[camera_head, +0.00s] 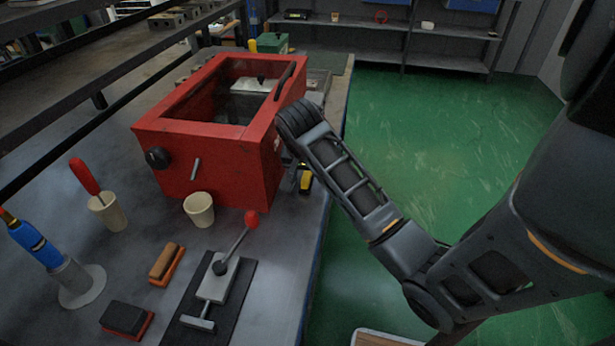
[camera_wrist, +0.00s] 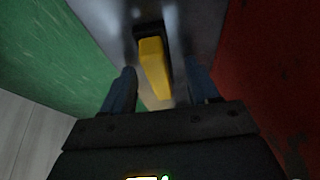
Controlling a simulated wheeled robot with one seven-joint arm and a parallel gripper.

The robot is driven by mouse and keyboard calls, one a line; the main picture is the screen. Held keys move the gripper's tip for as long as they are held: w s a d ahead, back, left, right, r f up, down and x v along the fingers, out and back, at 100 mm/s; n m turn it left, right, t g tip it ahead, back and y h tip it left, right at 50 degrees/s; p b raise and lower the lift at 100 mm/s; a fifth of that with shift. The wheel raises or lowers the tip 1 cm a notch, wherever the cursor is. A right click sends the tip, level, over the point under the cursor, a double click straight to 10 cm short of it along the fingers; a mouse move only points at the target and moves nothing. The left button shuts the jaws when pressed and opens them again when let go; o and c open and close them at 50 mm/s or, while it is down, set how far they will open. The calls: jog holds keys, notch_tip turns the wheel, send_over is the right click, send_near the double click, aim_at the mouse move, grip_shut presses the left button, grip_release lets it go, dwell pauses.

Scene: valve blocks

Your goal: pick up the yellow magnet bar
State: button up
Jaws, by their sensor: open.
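The yellow magnet bar (camera_wrist: 154,66) lies on the grey bench top, with a dark part at its far end. My gripper (camera_wrist: 160,74) is open in the wrist view. Its two blue fingers stand on either side of the bar, with a gap showing on both sides. In the head view a small yellow and black piece (camera_head: 305,181) shows beside the red box, near the bench edge. It looks like the same bar. My gripper is mostly hidden there by my forearm and the box.
The red box (camera_head: 222,160) stands close to the right of my gripper in the wrist view (camera_wrist: 265,80). The bench edge and green floor (camera_wrist: 50,50) are to its left. Two beige cups, a toggle clamp (camera_head: 222,280) and brushes stand at the front of the bench.

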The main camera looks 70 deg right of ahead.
grip_shut()
dwell(0.5)
jog(key=shift+r, duration=0.2)
jog(key=shift+r, duration=0.55)
jog(key=r, duration=0.3)
jog(key=shift+s+d+r, duration=0.1)
jog(key=shift+s+d, duration=0.15)
jog(key=shift+d, duration=0.1)
jog(key=s+d+r, duration=0.6)
jog(key=s+d, duration=0.1)
jog(key=d, duration=0.1)
jog(key=shift+r, duration=0.2)
jog(key=shift+s, duration=0.1)
